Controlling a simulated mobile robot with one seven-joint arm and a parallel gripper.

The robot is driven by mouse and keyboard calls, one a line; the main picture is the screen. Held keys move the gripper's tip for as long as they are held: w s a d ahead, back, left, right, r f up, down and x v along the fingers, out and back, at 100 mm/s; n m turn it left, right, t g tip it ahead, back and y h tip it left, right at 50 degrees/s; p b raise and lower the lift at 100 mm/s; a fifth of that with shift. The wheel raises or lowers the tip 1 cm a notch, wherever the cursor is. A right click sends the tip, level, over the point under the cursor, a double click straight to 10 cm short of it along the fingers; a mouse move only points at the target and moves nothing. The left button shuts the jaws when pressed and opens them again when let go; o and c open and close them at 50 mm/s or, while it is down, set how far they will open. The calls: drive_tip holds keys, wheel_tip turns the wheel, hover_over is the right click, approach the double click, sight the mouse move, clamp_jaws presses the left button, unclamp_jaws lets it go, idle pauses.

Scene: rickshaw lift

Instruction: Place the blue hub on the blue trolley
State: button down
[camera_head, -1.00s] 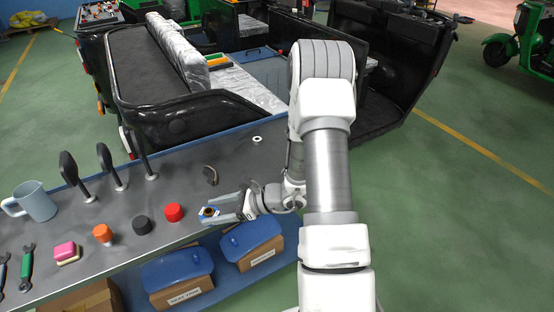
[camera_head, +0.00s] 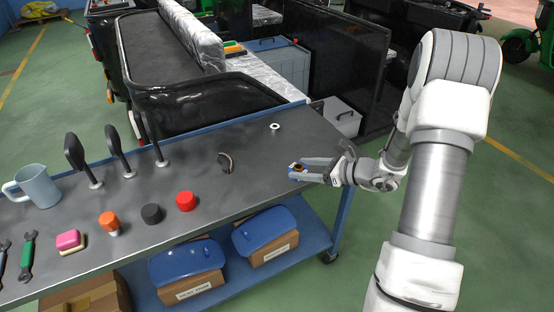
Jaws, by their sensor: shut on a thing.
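My gripper (camera_head: 297,169) is shut on a small hub (camera_head: 297,168), which shows an orange-brown middle with dark and blue parts around it. The fingers hide much of it. It is over or near the right end of the grey top of the blue trolley (camera_head: 255,188); I cannot tell how high above it. The trolley has blue edges, a blue lower shelf (camera_head: 311,229) and a wheel at the right.
On the top stand a red cap (camera_head: 186,201), a black cap (camera_head: 152,214), an orange-topped piece (camera_head: 109,222), a mug (camera_head: 38,186), several dark mirrors and a white ring (camera_head: 275,127). Blue-lidded boxes sit below. A black vehicle body (camera_head: 200,108) stands behind.

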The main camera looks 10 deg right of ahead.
drive_tip(key=w+d+r+m+t+h+b, duration=0.2)
drive_tip(key=w+d+r+m+b, duration=0.15)
drive_tip(key=w+d+b, duration=0.5)
drive_tip(key=b, duration=0.6)
hover_over(283, 176)
drive_tip(key=shift+n, duration=0.35)
wheel_tip(283, 176, down, 6)
drive_tip(key=shift+s+f, duration=0.1)
drive_tip(key=shift+f+b, duration=0.7)
drive_tip(key=shift+f, duration=1.2)
drive_tip(key=shift+f, duration=0.15)
unclamp_jaws()
drive_tip(key=shift+h, duration=0.3)
